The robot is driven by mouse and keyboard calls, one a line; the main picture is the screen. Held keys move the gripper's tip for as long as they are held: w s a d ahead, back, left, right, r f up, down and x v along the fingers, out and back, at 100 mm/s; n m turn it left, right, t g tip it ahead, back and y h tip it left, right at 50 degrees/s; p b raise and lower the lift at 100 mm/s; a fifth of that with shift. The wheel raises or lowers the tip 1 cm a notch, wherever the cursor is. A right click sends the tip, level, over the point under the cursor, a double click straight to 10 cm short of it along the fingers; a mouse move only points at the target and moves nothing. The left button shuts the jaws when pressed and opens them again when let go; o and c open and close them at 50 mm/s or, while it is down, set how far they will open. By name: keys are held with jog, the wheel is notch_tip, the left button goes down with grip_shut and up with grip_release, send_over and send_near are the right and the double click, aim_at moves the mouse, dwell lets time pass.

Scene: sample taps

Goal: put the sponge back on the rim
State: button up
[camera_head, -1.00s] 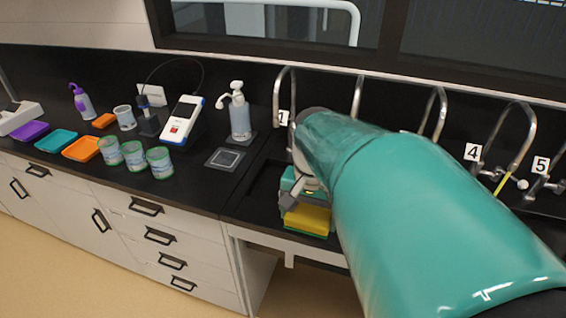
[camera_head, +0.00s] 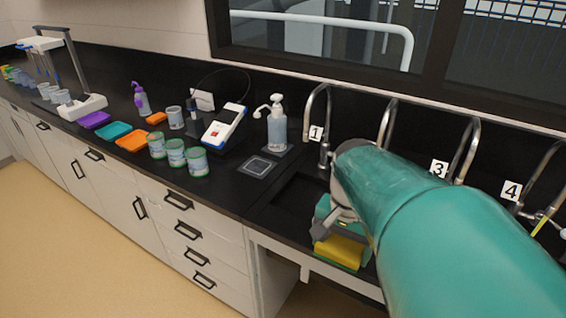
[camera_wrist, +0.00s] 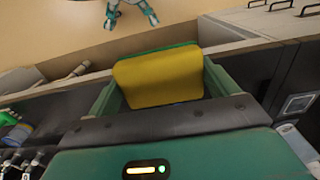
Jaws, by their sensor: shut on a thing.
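The sponge is yellow with a green layer. In the head view the sponge (camera_head: 340,251) shows at the front edge of the sink, below my gripper (camera_head: 328,232). In the wrist view the sponge (camera_wrist: 160,78) sits between the two green fingers of my gripper (camera_wrist: 158,92), which is shut on it. The rim (camera_head: 296,246) is the dark front edge of the sink. The sponge is over or close to this rim; I cannot tell whether it touches. My arm hides part of the sink and the rim to the right.
Curved taps with number cards stand along the back, tap 1 (camera_head: 318,115) leftmost. A soap dispenser (camera_head: 277,125) and a grey square pad (camera_head: 258,166) are left of the sink. Several jars, coloured trays and a meter (camera_head: 225,126) stand farther left. Open floor lies in front.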

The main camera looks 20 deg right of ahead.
jog(key=w+d+f, duration=0.1)
jog(key=d+f, duration=0.1)
jog(key=d, duration=0.1)
jog(key=w+d+f, duration=0.1)
jog(key=d+f, duration=0.2)
jog(key=d, duration=0.1)
jog(key=w+d+f, duration=0.1)
jog(key=d+f, duration=0.2)
jog(key=shift+w+d+f, duration=0.1)
jog(key=shift+w+d, duration=0.05)
jog(key=shift+d+f, duration=0.2)
jog(key=shift+f, duration=1.6)
jog(key=shift+f, duration=0.15)
jog(key=o, duration=0.8)
